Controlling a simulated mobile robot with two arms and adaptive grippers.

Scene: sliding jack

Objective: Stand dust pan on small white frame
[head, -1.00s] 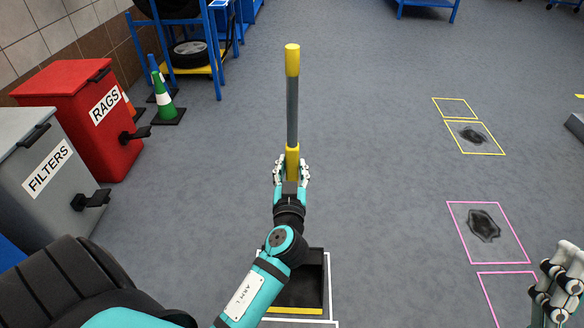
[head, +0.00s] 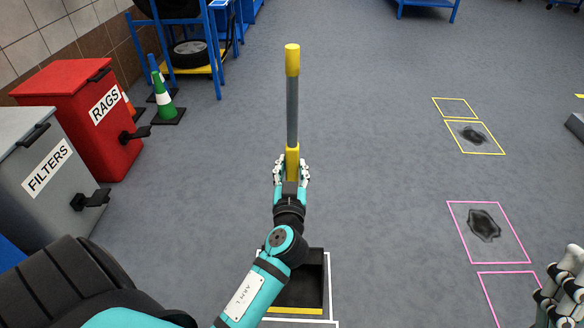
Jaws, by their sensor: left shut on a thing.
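The dust pan has an upright grey handle with yellow ends (head: 292,105) and a black scoop with a yellow front lip (head: 303,290). My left gripper (head: 291,172) is shut on the lower yellow part of the handle. The scoop sits low, within the outline of the small white frame (head: 329,285) on the floor. My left arm hides the left part of the scoop and frame, and I cannot tell whether the scoop touches the floor. My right gripper (head: 560,285) is at the lower right edge, cut off, apart from the dust pan.
A red RAGS bin (head: 80,115) and a grey FILTERS bin (head: 50,180) stand at the left, with a green-white cone (head: 162,98) behind. Pink (head: 487,263) and yellow (head: 475,153) frames with dark stains lie at the right. The middle floor is clear.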

